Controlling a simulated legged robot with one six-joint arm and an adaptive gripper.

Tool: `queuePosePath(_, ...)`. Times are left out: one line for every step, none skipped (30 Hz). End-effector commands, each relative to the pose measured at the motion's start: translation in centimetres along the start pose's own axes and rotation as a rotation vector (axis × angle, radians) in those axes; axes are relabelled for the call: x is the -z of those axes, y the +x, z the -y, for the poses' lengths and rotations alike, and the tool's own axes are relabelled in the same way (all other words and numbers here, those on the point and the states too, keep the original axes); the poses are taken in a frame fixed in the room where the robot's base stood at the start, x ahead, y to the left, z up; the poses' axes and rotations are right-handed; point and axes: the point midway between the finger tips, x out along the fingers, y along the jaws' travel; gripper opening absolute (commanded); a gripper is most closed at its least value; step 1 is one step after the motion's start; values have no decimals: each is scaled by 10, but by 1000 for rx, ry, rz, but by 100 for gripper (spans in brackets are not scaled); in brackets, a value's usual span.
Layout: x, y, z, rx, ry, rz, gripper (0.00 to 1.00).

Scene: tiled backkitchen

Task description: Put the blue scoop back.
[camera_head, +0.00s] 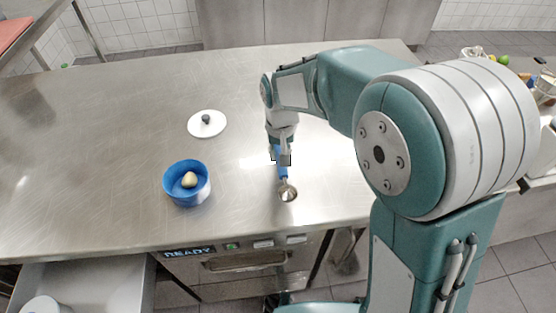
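The blue scoop has a blue handle (282,173) and a small metal bowl (287,193). It hangs tilted down, with its metal bowl end at the steel worktop near the front edge. My gripper (282,159) is above it and appears shut on the blue handle; the fingers are small and partly hidden by the handle and wrist. I cannot tell whether the scoop's bowl touches the worktop.
A blue bowl (176,194) holding a pale yellow round item (189,180) stands left of the scoop. A white lid with a dark knob (207,120) lies behind it. An open drawer (100,285) is at lower left. A panel below the worktop reads READY (189,252).

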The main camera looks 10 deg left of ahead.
Motion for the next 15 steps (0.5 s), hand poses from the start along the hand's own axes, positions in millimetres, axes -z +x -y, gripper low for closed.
queuePosePath(4, 4, 1, 0, 0, -1, 0)
queuePosePath(5, 5, 1, 0, 0, -2, 0)
queuePosePath(6, 7, 2, 0, 0, -2, 0)
queuePosePath(7, 9, 2, 0, 0, -1, 0)
queuePosePath(8, 11, 2, 0, 0, -1, 0)
queuePosePath(11, 14, 3, 0, 0, -1, 0)
queuePosePath(12, 17, 3, 0, 0, 1, 0)
queuePosePath(11, 22, 3, -1, 0, 2, 0)
queuePosePath(11, 29, 3, 0, 0, 2, 0)
queuePosePath(11, 34, 3, 0, 0, 2, 0)
queuePosePath(11, 38, 3, 0, 0, 1, 0)
queuePosePath(11, 42, 3, 0, 0, 1, 0)
queuePosePath(11, 44, 3, 0, 0, 0, 0)
queuePosePath(11, 44, 3, 0, 0, -1, 0)
queuePosePath(11, 44, 3, 0, 0, -2, 0)
